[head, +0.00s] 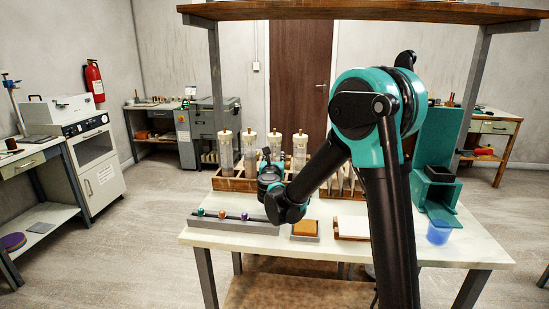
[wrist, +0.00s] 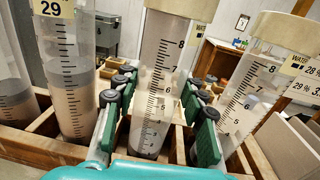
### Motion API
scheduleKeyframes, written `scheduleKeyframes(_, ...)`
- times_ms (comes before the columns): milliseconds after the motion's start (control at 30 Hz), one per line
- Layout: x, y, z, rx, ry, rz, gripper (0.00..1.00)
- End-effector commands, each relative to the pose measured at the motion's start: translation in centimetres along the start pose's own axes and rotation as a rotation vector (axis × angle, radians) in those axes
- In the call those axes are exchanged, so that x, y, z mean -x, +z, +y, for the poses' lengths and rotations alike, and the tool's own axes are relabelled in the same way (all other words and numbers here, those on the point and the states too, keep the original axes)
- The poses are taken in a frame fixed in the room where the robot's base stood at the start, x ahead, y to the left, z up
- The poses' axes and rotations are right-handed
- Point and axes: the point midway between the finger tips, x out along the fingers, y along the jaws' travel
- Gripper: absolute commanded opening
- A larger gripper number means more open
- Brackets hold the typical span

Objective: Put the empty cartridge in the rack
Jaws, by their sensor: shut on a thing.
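The wooden rack (head: 238,186) stands at the back of the table and also fills the lower wrist view (wrist: 42,144). My gripper (wrist: 156,112) is shut on a clear, scaled cartridge (wrist: 163,62), with one green finger on each side. This cartridge looks empty and stands nearly upright, its lower end down within a rack compartment; whether it rests on the bottom is unclear. In the head view my arm partly hides the gripper (head: 270,172) and the held cartridge (head: 275,148). Cartridges with brownish contents (wrist: 68,75) stand to the left, and another clear one (wrist: 250,85) to the right.
A tray with coloured balls (head: 235,222), an orange-brown block (head: 305,228) and a white pad (head: 352,228) lie at the table's front. A shelf (head: 350,11) hangs above.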

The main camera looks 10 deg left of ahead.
Motion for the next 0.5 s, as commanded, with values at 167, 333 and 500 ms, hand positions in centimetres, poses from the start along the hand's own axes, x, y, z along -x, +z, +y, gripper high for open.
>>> scheduleKeyframes(167, 0.0, -0.02, 0.0, 0.0, 0.0, 0.0, 0.58)
scheduleKeyframes(333, 0.0, -0.02, 0.0, 0.0, 0.0, 0.0, 0.65)
scheduleKeyframes(500, 0.05, -0.03, 0.0, 0.0, 0.0, 0.0, 0.65)
